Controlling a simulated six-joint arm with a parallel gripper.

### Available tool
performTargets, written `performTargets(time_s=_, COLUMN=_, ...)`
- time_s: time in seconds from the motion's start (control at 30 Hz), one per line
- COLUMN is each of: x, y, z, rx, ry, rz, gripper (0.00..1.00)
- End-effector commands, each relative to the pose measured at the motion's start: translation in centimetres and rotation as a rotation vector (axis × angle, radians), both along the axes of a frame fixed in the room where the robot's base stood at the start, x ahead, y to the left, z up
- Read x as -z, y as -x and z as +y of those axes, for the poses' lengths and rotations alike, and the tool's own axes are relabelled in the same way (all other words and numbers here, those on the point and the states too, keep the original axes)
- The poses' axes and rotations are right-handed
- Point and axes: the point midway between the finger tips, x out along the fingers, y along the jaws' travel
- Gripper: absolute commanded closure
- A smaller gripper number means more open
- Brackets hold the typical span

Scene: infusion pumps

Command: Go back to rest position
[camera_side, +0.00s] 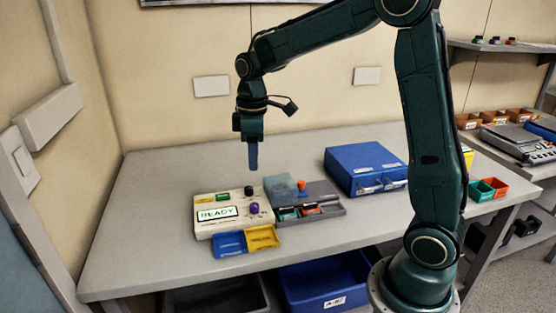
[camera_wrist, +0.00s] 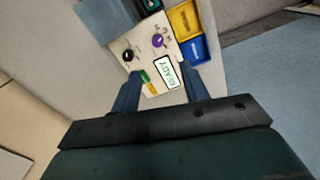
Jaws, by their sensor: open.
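My gripper (camera_side: 253,157) points straight down above the bench, over the back of the pump panel, and holds nothing. In the wrist view my gripper (camera_wrist: 160,92) shows two blue fingers spread apart, with the panel seen beyond them. The cream pump panel (camera_side: 203,228) lies on the bench with a screen reading READY (camera_side: 217,213). A black knob (camera_side: 248,191) and a purple knob (camera_side: 254,208) stand on it. The fingertips are apart from the panel. A translucent blue-grey lid (camera_side: 280,187) stands beside the panel, over a grey tray (camera_side: 328,205) with small coloured parts.
A blue bin (camera_side: 229,244) and a yellow bin (camera_side: 262,238) sit at the panel's front. A blue case (camera_side: 365,168) stands at the back right. Small green and orange bins (camera_side: 488,188) are at the right end. The bench's left side is clear.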

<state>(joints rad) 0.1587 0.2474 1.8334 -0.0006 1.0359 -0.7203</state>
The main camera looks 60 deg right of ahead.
Motion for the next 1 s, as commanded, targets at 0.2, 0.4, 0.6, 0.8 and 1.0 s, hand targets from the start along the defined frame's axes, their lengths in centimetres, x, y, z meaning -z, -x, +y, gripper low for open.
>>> performTargets(time_s=0.2, x=-2.6, y=2.8, z=1.3, rx=0.067, ry=0.004, rz=-0.062, gripper=0.55)
performTargets(time_s=0.4, x=-4.9, y=6.1, z=2.6, rx=0.151, ry=0.0, rz=-0.133, gripper=0.55)
performTargets(time_s=0.6, x=-6.5, y=9.7, z=3.7, rx=0.234, ry=-0.013, rz=-0.202, gripper=0.55)
performTargets(time_s=0.8, x=-7.4, y=13.3, z=4.7, rx=0.315, ry=-0.035, rz=-0.272, gripper=0.55)
performTargets(time_s=1.0, x=-7.7, y=16.8, z=5.5, rx=0.396, ry=-0.066, rz=-0.341, gripper=0.55)
